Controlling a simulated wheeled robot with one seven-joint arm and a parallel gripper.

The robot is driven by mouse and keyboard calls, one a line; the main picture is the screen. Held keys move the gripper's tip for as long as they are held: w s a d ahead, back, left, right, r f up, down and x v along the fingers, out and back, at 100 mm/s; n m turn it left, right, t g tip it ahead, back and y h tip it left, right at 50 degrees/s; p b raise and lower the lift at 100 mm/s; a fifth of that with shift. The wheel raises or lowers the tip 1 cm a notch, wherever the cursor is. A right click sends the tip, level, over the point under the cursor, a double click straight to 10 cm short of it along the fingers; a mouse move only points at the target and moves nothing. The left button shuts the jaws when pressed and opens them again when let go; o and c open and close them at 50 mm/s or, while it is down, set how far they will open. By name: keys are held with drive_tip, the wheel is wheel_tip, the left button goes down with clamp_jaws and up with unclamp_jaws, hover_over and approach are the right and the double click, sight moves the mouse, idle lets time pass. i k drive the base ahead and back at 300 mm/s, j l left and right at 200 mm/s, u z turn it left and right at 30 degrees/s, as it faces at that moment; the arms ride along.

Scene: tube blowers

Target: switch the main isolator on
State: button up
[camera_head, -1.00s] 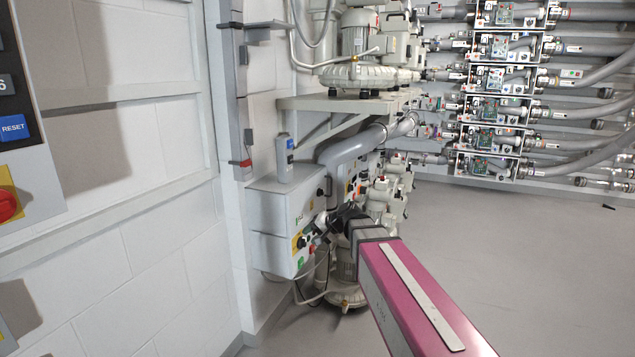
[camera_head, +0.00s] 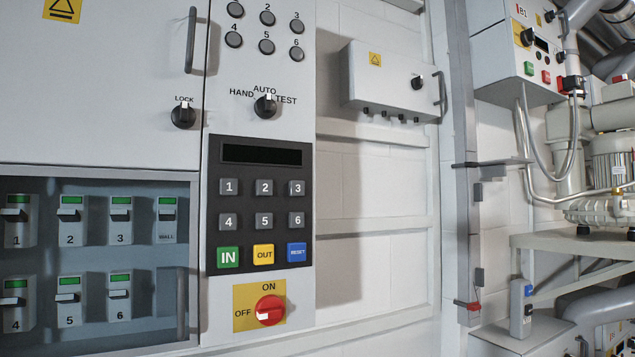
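The main isolator (camera_head: 270,309) is a red rotary knob on a yellow plate, low on the grey control panel. ON is printed above the knob and OFF to its left. The white mark on the knob sits at its lower left, on the side towards OFF. Nothing covers the isolator. My gripper and arm are out of view.
Above the isolator is a keypad (camera_head: 262,205) with IN, OUT and RESET buttons, and a HAND/AUTO/TEST selector (camera_head: 265,106). A window of numbered breakers (camera_head: 95,260) is at left. A wall box (camera_head: 390,82) and a blower control box (camera_head: 515,50) are at right.

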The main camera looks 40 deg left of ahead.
sight(270, 310)
drive_tip(key=l+u, duration=0.2)
drive_tip(key=u, duration=1)
drive_tip(key=j+u, duration=0.1)
drive_tip(key=u, duration=0.3)
drive_tip(key=i+j+u, duration=0.1)
drive_tip(key=u, duration=0.25)
drive_tip(key=i+u, duration=0.1)
drive_tip(key=u, duration=0.3)
drive_tip(key=i+j+u, duration=0.1)
drive_tip(key=u, duration=0.3)
